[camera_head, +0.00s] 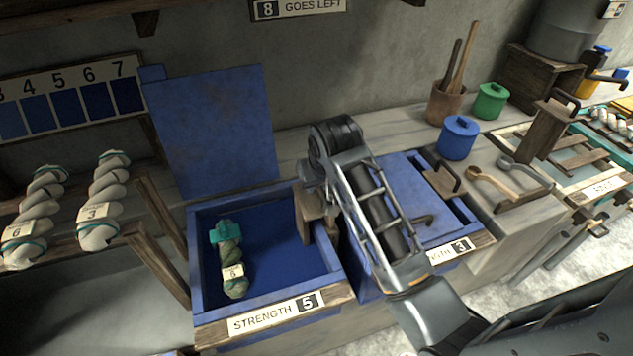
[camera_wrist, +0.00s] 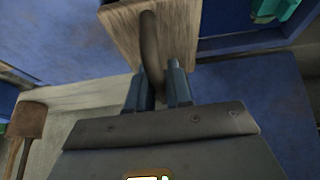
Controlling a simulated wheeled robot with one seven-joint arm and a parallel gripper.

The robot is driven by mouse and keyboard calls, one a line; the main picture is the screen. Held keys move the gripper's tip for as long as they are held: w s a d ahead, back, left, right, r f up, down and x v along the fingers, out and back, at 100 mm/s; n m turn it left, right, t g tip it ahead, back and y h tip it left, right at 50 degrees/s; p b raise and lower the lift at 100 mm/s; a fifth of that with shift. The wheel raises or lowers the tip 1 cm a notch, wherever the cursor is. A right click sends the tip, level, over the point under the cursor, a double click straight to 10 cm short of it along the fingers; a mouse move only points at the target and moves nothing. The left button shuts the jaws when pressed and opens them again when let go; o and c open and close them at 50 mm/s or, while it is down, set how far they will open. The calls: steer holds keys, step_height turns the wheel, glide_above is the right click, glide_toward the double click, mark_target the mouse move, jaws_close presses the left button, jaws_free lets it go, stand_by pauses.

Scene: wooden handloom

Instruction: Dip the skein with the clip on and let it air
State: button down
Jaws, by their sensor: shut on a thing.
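The skein (camera_head: 229,254) is a twisted grey-green hank with a tag reading 6. It lies in the open blue vat labelled strength 5 (camera_head: 215,318), against its dark blue inside. The teal clip (camera_head: 226,231) is on its upper end, and a teal piece shows at the top right in the wrist view (camera_wrist: 272,8). My gripper (camera_wrist: 158,92) is shut on the dark curved handle (camera_wrist: 151,50) of a wooden block (camera_wrist: 122,28). In the head view the block (camera_head: 308,214) is at the vat's right side, right of the skein; my arm partly hides it.
The blue lid (camera_head: 210,130) stands upright behind the vat. A closed vat labelled 3 (camera_head: 399,180) is to the right, partly behind my arm. Blue (camera_head: 458,138) and green (camera_head: 490,101) jars and a spoon (camera_head: 495,185) are at right.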

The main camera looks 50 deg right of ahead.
step_height(320, 180, up, 4)
steer(key=shift+w+r+p, duration=0.1)
steer(key=shift+r+p, duration=0.05)
steer(key=shift+p, duration=0.9)
steer(key=shift+r, duration=2.8)
jaws_free()
steer(key=shift+f, duration=0.2)
step_height(320, 180, up, 7)
